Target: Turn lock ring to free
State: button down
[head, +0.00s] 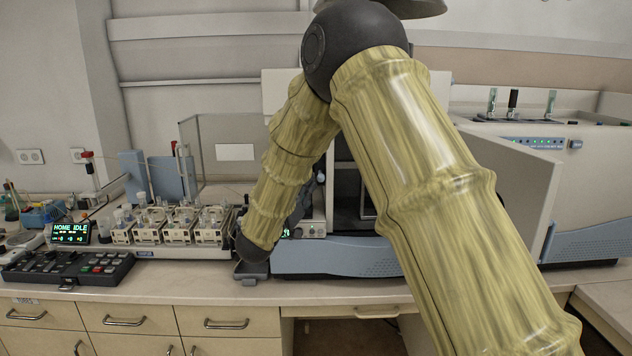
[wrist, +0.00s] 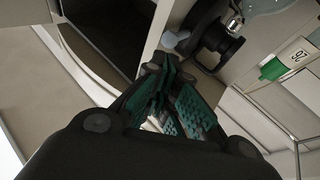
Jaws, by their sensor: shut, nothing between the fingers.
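My gripper (wrist: 166,68) shows in the wrist view, its dark fingers with green pads shut and empty. Just beyond and to the right of the fingertips is a black round fitting (wrist: 215,42), which looks like the lock ring. It is apart from the fingers as far as I can see. A small metal collar and a clear glass part (wrist: 262,5) adjoin it. I cannot tell the ring's turn position. In the head view my arm covers the front of the instrument, and the ring cannot be made out.
The blue-grey instrument (head: 335,258) has an open door (head: 520,185) on its right. Racks of bottles (head: 180,228) and a control panel (head: 65,268) stand at left. In the wrist view, a green-and-white labelled part (wrist: 273,68) is at right and a dark open chamber (wrist: 105,35) at upper left.

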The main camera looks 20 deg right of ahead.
jog(key=s+d+r+n+t+y+b, duration=0.2)
jog(key=s+r+n+t+y+b, duration=0.15)
jog(key=s+n+t+y, duration=0.55)
jog(key=w+d+m+y+p, duration=0.1)
jog(key=w+d+m+p, duration=0.1)
jog(key=w, duration=0.9)
jog(key=shift+d+f+g+p, duration=0.3)
jog(key=shift+d+f+p, duration=0.15)
jog(key=shift+p, duration=0.7)
jog(key=shift+w, duration=0.1)
jog(key=shift+f, duration=0.15)
